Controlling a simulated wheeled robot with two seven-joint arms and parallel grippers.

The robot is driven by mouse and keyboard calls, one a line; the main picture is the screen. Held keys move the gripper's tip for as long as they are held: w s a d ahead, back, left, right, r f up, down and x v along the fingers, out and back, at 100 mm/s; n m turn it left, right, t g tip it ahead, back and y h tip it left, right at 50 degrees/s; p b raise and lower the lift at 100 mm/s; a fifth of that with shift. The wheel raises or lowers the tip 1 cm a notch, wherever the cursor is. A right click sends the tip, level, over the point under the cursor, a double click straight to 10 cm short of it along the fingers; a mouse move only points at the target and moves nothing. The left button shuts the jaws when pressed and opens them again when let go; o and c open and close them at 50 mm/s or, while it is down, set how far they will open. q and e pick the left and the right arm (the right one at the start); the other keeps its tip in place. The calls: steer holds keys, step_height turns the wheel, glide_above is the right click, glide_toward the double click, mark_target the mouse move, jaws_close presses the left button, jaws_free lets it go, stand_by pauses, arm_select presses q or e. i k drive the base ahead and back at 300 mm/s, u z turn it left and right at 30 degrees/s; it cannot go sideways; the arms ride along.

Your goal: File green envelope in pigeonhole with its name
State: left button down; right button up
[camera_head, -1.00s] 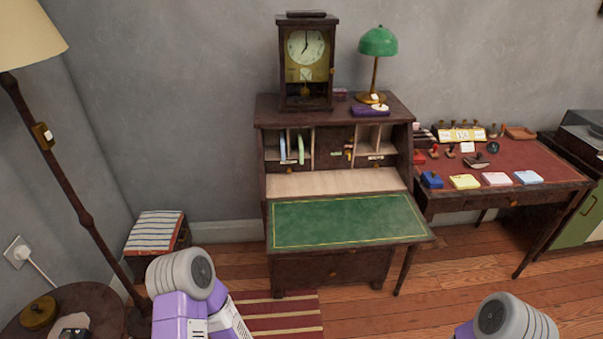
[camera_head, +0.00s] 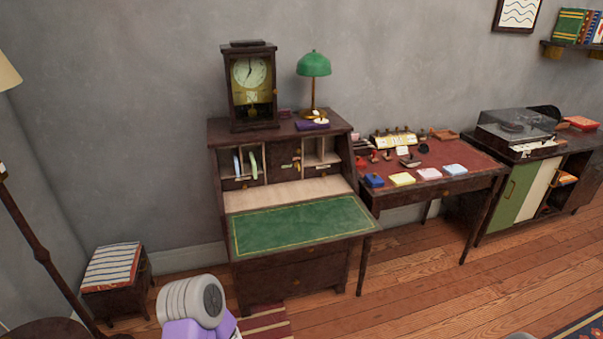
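The secretary desk (camera_head: 290,265) stands open against the wall, its green writing surface (camera_head: 300,224) folded down and bare. Its pigeonholes (camera_head: 321,147) are at the back above the pale shelf. A green envelope-like item (camera_head: 254,165) stands upright in a left pigeonhole, beside a pale blue one (camera_head: 237,164). Small labels show below the pigeonholes, too small to read. Of my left arm only a grey and purple part shows at the bottom; its gripper fingers are out of view. My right gripper is out of view.
A clock (camera_head: 250,86) and a green lamp (camera_head: 314,64) stand on the desk top. A side table (camera_head: 470,184) with stamps and coloured pads adjoins on the right, then a record-player cabinet (camera_head: 496,200). A striped stool (camera_head: 113,266) stands left. Wooden floor (camera_head: 420,290) is open in front.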

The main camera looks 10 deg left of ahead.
mark_target(253, 163)
steer(key=z, duration=0.5)
steer(key=i, duration=1.3)
steer(key=u, duration=0.7)
